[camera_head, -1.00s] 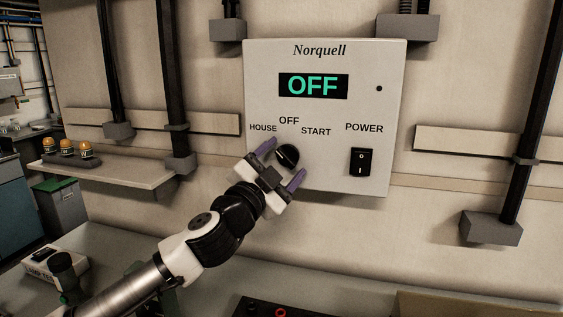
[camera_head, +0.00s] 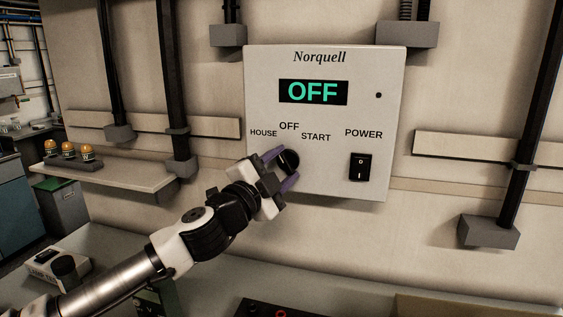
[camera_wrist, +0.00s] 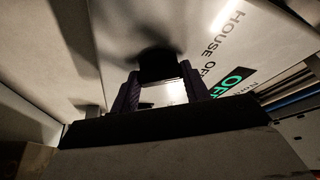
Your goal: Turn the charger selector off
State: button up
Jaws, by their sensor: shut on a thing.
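The Norquell panel (camera_head: 325,125) is a pale box on the wall with a display (camera_head: 313,92) reading OFF in green. Its selector knob (camera_head: 290,160) is a round black knob below the labels HOUSE, OFF and START. My gripper (camera_head: 281,168) has its purple fingers on either side of the knob and is shut on it. In the wrist view the dark knob (camera_wrist: 158,64) sits between the fingertips of my gripper (camera_wrist: 166,85). The knob's pointer direction is hard to make out. A black rocker switch (camera_head: 360,167) sits under POWER at the right.
A shelf (camera_head: 120,180) with several amber-topped items (camera_head: 68,149) is at the left. Dark vertical conduits (camera_head: 520,130) run on both sides of the panel. A bench with a black box with red parts (camera_head: 270,309) lies below. The wall right of the panel holds a rail.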

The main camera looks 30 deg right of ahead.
jog(key=m+p, duration=0.1)
jog(key=m, duration=0.1)
jog(key=m+g+y+p, duration=0.1)
jog(key=m, duration=0.1)
jog(key=shift+r+p, duration=0.25)
jog(key=shift+p, duration=0.05)
jog(key=shift+f+m+g+y+p, duration=0.1)
jog(key=shift+m+g+y+p, duration=0.2)
jog(key=shift+m+p, duration=0.35)
jog(key=shift+m, duration=0.35)
jog(key=o, duration=1)
jog(key=b+v, duration=0.3)
jog(key=v, duration=1)
jog(key=shift+a+b, duration=0.35)
